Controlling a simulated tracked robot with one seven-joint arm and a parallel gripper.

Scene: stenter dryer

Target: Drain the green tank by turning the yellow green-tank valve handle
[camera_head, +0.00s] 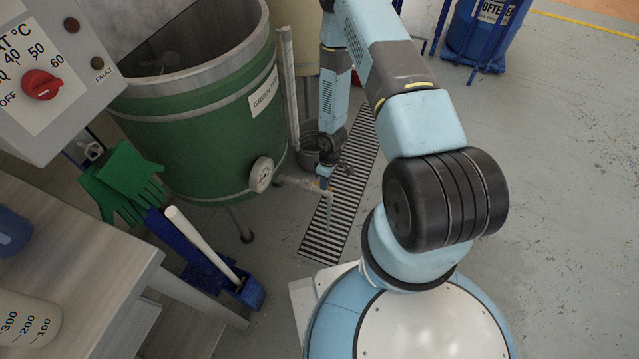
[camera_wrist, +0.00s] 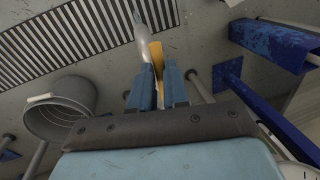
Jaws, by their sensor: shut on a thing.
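The green tank (camera_head: 205,150) stands on legs at the left in the head view, with a lettered label and a round dial near its base. A pale drain pipe (camera_head: 300,184) runs from its lower right side and bends down over the floor grate. In the wrist view, the yellow valve handle (camera_wrist: 156,52) stands between my two blue fingers, beside the grey pipe (camera_wrist: 145,32). My gripper (camera_wrist: 157,75) is shut on the handle. In the head view, my gripper (camera_head: 324,183) is at the pipe, and the handle cannot be made out there.
A slotted floor grate (camera_head: 345,195) lies beneath the pipe. A grey bucket (camera_wrist: 62,108) stands close to my gripper. Green gloves (camera_head: 125,180), a blue holder with a white stick (camera_head: 205,245) and a bench are at the left. A blue drum (camera_head: 485,35) stands far right; the right floor is clear.

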